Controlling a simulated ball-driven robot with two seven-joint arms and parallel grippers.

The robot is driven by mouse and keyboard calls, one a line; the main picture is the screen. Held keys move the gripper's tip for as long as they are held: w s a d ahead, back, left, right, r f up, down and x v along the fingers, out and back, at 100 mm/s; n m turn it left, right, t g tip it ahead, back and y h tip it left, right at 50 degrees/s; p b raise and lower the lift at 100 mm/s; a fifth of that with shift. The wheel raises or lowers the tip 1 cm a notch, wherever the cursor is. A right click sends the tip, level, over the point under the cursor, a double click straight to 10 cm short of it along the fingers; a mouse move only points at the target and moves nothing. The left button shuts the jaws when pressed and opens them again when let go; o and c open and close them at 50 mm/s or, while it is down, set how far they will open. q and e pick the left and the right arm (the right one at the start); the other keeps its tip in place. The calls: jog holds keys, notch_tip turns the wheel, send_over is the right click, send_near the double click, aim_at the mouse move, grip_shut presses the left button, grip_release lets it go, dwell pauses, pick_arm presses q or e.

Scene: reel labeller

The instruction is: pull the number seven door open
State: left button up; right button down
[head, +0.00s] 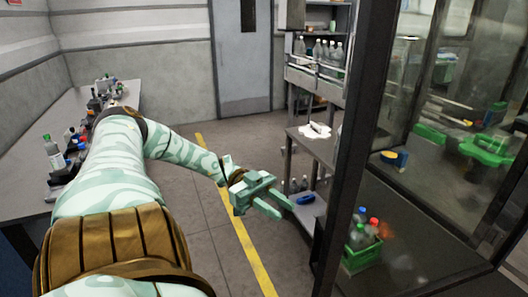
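No number seven can be read on anything in view. A glass-panelled enclosure (440,215) with a dark upright post (352,130) fills the right side. I cannot tell which panel of it is a door. A grey door (240,60) stands shut in the back wall. My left gripper (281,206) is left of the dark post, in front of the shelf rack. Its two pale green fingers point right, with a gap between them and nothing visible in it. It appears apart from the post. My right gripper is not in view.
A metal shelf rack (316,78) with bottles stands behind the post. A long bench (30,165) with bottles runs along the left wall. A green crate of bottles (362,257) shows low at the glass. The floor with its yellow line (236,226) is clear.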

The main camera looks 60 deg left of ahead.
pick_arm(q)
jog(key=v, duration=0.5)
jog(key=shift+b, duration=0.4)
jog(key=shift+f, duration=0.1)
